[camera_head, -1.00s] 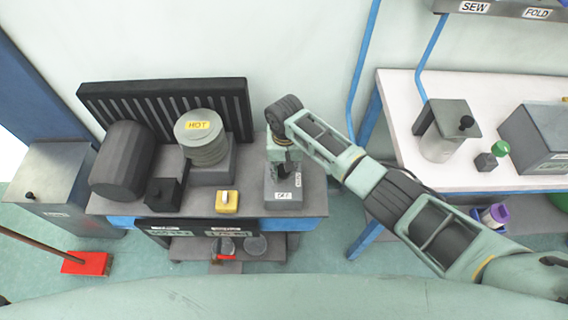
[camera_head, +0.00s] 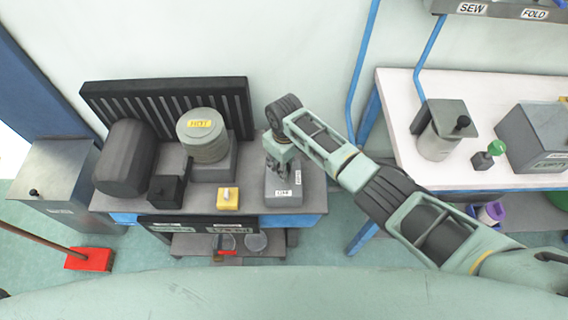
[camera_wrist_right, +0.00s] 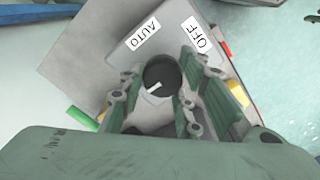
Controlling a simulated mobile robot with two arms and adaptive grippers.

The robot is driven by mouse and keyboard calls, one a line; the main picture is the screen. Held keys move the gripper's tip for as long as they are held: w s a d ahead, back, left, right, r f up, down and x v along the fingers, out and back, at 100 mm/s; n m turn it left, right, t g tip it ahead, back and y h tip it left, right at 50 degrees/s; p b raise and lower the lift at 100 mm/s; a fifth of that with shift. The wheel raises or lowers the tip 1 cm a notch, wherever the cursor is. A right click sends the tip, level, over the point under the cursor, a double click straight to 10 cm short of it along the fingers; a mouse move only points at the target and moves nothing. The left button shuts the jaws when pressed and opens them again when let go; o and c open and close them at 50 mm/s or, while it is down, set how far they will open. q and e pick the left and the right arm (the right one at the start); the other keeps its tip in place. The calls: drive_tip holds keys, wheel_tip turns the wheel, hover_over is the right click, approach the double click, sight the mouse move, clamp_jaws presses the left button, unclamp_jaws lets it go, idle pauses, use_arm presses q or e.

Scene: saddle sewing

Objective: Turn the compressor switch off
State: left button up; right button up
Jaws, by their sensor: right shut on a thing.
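The compressor switch is a round dark knob (camera_wrist_right: 160,73) with a short white pointer mark, on a grey box (camera_head: 284,191) on the compressor table. In the right wrist view, an AUTO label (camera_wrist_right: 143,33) and an OFF label (camera_wrist_right: 195,34) lie beyond the knob, AUTO at left and OFF at right. The pointer mark shows on the knob's near side, slanted; I cannot tell which label it is set to. My right gripper (camera_head: 281,173) comes down from above, shut on the knob with a finger on either side. My left gripper is out of view.
A HOT-labelled cylinder (camera_head: 203,135), a dark tank (camera_head: 125,158), a black block (camera_head: 166,190) and a yellow block with a white lever (camera_head: 228,199) stand left of the switch box. A black ribbed panel (camera_head: 165,92) stands behind. A white table (camera_head: 400,95) is at right.

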drive_tip(key=shift+d+f, duration=0.1)
drive_tip(key=shift+d, duration=0.25)
drive_tip(key=o, duration=1.1)
drive_tip(key=shift+w, duration=0.1)
drive_tip(key=shift+c, duration=0.2)
drive_tip(key=shift+a+r, duration=0.15)
drive_tip(key=shift+r, duration=0.1)
wheel_tip(320, 180, up, 12)
drive_tip(key=shift+f, duration=0.2)
drive_tip(key=shift+f, duration=0.1)
